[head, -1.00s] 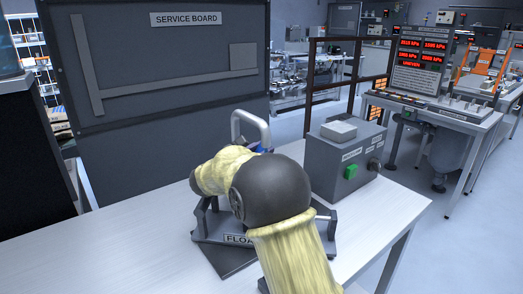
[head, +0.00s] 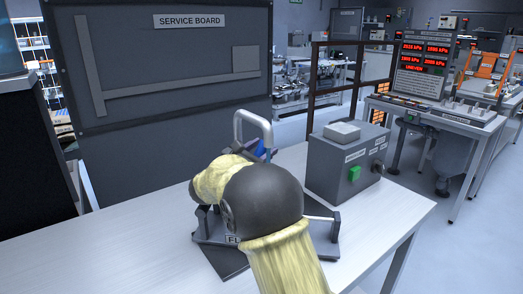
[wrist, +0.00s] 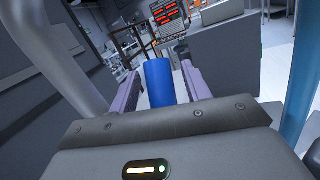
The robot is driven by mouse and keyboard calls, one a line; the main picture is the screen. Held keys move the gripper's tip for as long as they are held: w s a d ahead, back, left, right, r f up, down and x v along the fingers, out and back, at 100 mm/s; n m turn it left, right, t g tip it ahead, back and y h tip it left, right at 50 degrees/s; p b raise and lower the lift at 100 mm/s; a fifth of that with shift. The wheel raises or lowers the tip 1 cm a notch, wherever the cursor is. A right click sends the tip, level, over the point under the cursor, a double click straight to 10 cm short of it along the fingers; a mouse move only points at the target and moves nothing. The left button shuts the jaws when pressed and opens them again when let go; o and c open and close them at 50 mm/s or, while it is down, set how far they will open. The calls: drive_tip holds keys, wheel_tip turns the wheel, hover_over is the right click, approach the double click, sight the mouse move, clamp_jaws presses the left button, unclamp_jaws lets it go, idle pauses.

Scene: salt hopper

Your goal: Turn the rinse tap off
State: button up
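The rinse tap's silver bent spout (head: 254,117) rises behind my arm in the head view. Its blue handle (head: 260,149) shows in part beside it; my arm hides the tap's lower part. In the wrist view the blue handle (wrist: 158,88) is an upright cylinder ahead of my palm, between the purple fingers. My gripper (wrist: 159,72) is open, with one finger on each side of the handle. Narrow gaps seem to show beside it, so I cannot see firm contact. A thick grey tube (wrist: 82,55), probably the spout, passes close on the left.
A grey box (head: 346,168) with a green button stands on the white table (head: 140,232), right of my arm. A float stand (head: 220,258) is under my arm. The dark service board (head: 165,60) stands behind. A display panel (head: 423,60) is farther right.

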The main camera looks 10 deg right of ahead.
sight(258, 152)
drive_tip(key=shift+v, duration=3.75)
